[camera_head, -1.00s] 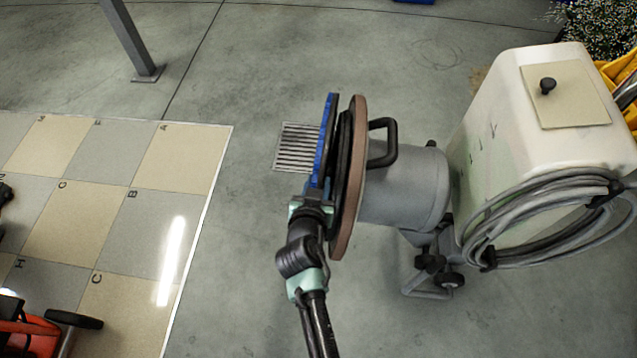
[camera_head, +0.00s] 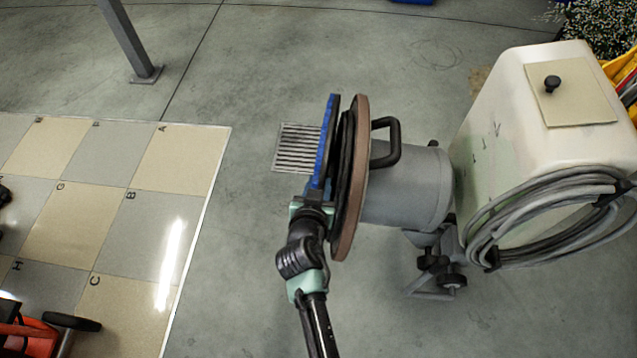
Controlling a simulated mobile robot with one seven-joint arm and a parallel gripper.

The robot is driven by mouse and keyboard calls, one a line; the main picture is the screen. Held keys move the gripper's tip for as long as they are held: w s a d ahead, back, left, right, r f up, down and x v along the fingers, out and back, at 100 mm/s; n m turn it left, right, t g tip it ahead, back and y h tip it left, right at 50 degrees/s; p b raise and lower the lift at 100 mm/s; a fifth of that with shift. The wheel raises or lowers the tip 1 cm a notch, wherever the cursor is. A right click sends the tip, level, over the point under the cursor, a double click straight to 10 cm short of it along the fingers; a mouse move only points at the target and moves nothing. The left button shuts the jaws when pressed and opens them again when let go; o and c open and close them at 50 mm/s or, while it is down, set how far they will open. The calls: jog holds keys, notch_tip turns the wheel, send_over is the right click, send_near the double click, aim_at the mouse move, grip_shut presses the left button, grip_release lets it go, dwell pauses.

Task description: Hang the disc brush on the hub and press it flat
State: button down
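The disc brush (camera_head: 325,145) is a thin disc with a blue face, standing on edge and seen nearly edge-on. My gripper (camera_head: 313,206) is at its lower edge and appears shut on it. The brush stands upright beside and nearly parallel to the dark underside (camera_head: 345,150) of a tipped-back floor machine (camera_head: 405,190) with a brown rim. The hub is hidden behind the brush. I cannot tell whether the brush touches the hub, though the gap looks very narrow.
The machine's white tank (camera_head: 490,150) with coiled grey cable (camera_head: 540,215) stands at the right. A black loop handle (camera_head: 390,140) sticks out behind the rim. A floor grate (camera_head: 297,148), a tiled mat (camera_head: 130,220) and a grey post (camera_head: 130,45) lie left.

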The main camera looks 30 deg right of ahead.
jog(key=shift+d, duration=0.1)
jog(key=c, duration=1.2)
grip_release()
jog(key=shift+c, duration=0.7)
jog(key=shift+s+r, duration=0.1)
jog(key=shift+s+r+p, duration=0.2)
jog(key=shift+p, duration=0.25)
jog(key=shift+c, duration=0.3)
jog(key=shift+a+r, duration=0.1)
jog(key=shift+a, duration=0.1)
jog(key=shift+s+r, duration=0.1)
jog(key=shift+s, duration=0.05)
grip_shut()
jog(key=shift+s+r+p, duration=0.1)
jog(key=shift+p, duration=0.2)
